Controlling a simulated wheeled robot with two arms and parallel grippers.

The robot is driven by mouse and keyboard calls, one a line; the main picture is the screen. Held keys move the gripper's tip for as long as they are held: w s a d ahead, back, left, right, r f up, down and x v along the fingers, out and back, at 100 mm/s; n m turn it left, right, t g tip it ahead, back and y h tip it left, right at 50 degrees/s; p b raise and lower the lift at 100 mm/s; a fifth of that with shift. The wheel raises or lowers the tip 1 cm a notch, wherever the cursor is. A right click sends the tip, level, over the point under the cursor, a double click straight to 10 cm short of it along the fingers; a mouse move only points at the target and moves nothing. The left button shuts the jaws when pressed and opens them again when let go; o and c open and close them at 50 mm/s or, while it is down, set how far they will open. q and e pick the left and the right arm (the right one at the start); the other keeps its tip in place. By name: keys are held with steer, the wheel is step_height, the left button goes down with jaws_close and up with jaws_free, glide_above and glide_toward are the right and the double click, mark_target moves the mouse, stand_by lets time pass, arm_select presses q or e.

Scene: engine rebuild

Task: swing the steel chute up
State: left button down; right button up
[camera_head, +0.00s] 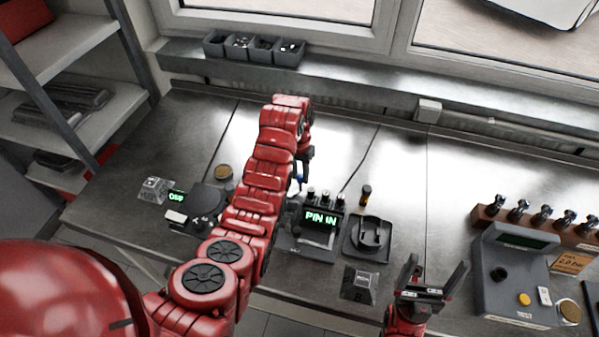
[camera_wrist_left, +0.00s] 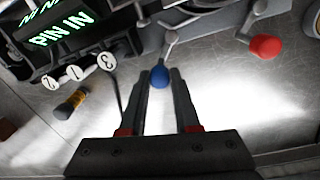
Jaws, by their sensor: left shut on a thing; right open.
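My left gripper (camera_wrist_left: 163,76) is shut on a blue knob (camera_wrist_left: 159,77) at the end of a short metal lever (camera_wrist_left: 170,42). In the head view my left gripper (camera_head: 302,170) is beside the device with the green "PIN IN" display (camera_head: 321,217), partly hidden by my red arm. A grey metal part (camera_wrist_left: 220,18) shows at the top of the wrist view; I cannot tell whether it is the steel chute. A second lever there has a red knob (camera_wrist_left: 265,46). My right gripper (camera_head: 437,264) is open and empty at the front of the bench.
A black cradle (camera_head: 369,238) stands right of the display device, with a small dark and orange cylinder (camera_head: 366,194) behind it. A grey console (camera_head: 515,275) and a wooden rack (camera_head: 535,224) stand at the right.

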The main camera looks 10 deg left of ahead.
stand_by(0.4)
arm_select(q)
steer(key=c, duration=0.6)
jaws_free()
step_height(320, 180, up, 9)
steer(key=p, duration=0.7)
steer(key=shift+a+f+p, duration=0.1)
steer(key=shift+f+p, duration=0.1)
steer(key=shift+p, duration=0.1)
steer(key=shift+w+a+r+b, duration=0.15)
steer(key=shift+r+b, duration=0.3)
steer(key=shift+r, duration=1.75)
steer(key=shift+a+r+b, duration=0.1)
steer(key=shift+r+b, duration=0.3)
steer(key=shift+r, duration=1.75)
